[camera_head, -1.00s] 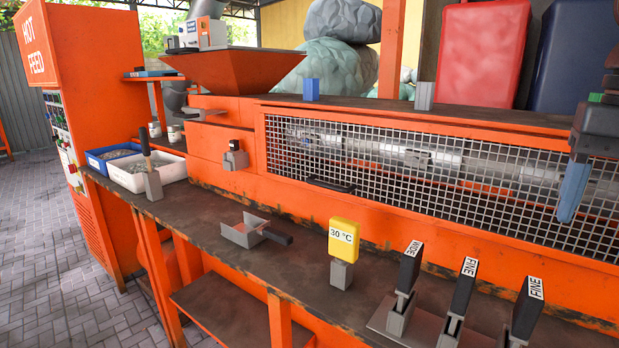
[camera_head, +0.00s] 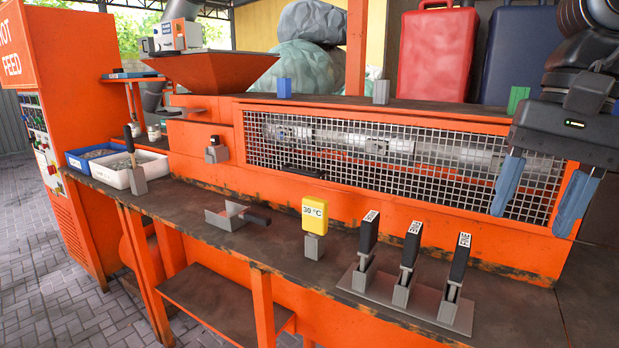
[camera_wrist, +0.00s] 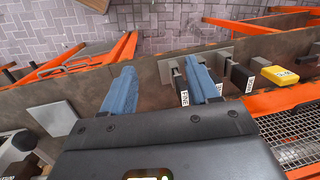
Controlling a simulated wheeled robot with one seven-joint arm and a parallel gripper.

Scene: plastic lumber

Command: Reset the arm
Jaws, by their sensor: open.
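My gripper (camera_head: 543,196) hangs at the right in the head view, in front of the right end of the wire mesh guard (camera_head: 390,155). Its two blue fingers are apart with nothing between them. In the wrist view, my gripper (camera_wrist: 162,90) shows its open blue fingers over the dark bench top. The right finger partly hides the labelled black-handled tools there.
White (camera_head: 118,175) and blue (camera_head: 76,160) bins are at the left.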

